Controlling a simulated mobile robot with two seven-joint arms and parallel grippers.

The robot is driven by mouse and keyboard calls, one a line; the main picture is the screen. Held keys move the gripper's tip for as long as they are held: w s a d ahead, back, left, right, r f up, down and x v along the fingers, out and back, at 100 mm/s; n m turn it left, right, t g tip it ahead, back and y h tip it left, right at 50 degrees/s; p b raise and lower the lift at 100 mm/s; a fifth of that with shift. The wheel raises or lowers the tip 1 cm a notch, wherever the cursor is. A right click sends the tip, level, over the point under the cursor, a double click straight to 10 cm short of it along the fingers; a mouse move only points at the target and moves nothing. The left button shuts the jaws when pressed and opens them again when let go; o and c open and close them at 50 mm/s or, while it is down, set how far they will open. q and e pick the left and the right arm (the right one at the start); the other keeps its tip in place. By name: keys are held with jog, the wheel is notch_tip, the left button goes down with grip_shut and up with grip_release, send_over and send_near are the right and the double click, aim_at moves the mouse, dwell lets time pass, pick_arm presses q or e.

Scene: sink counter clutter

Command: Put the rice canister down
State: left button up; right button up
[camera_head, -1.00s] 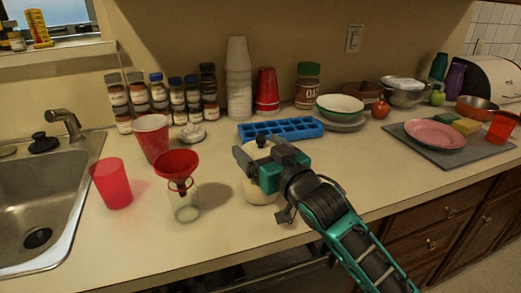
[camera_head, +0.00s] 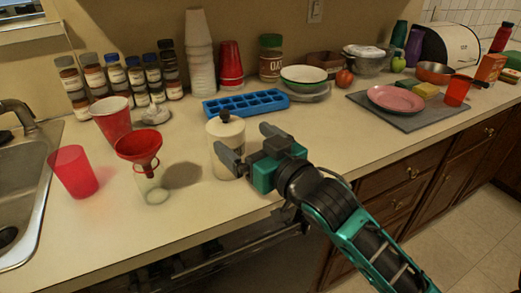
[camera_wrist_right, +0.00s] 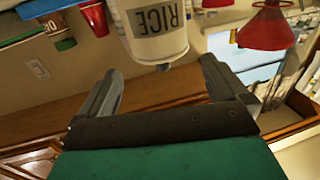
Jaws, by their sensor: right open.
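The rice canister (camera_head: 226,150) is cream white with a dark knob on its lid. It stands upright on the counter, right of the jar with the red funnel. In the right wrist view the canister (camera_wrist_right: 157,32) shows upside down with its RICE label, just beyond the fingertips. My right gripper (camera_head: 250,146) is open and empty, to the right of the canister; one finger overlaps the canister's lower right side in the head view, and I cannot tell if it touches. In the right wrist view the gripper (camera_wrist_right: 160,72) has nothing between its fingers. My left gripper is not in view.
The red funnel (camera_head: 139,146) in a glass jar and a red cup (camera_head: 73,171) stand to the left. A blue ice tray (camera_head: 246,104) lies behind the canister. Stacked cups (camera_head: 200,60) stand at the wall. Counter (camera_head: 335,135) is clear right of the gripper.

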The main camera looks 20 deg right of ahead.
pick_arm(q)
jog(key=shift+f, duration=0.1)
pick_arm(e)
jog(key=shift+v, duration=2.05)
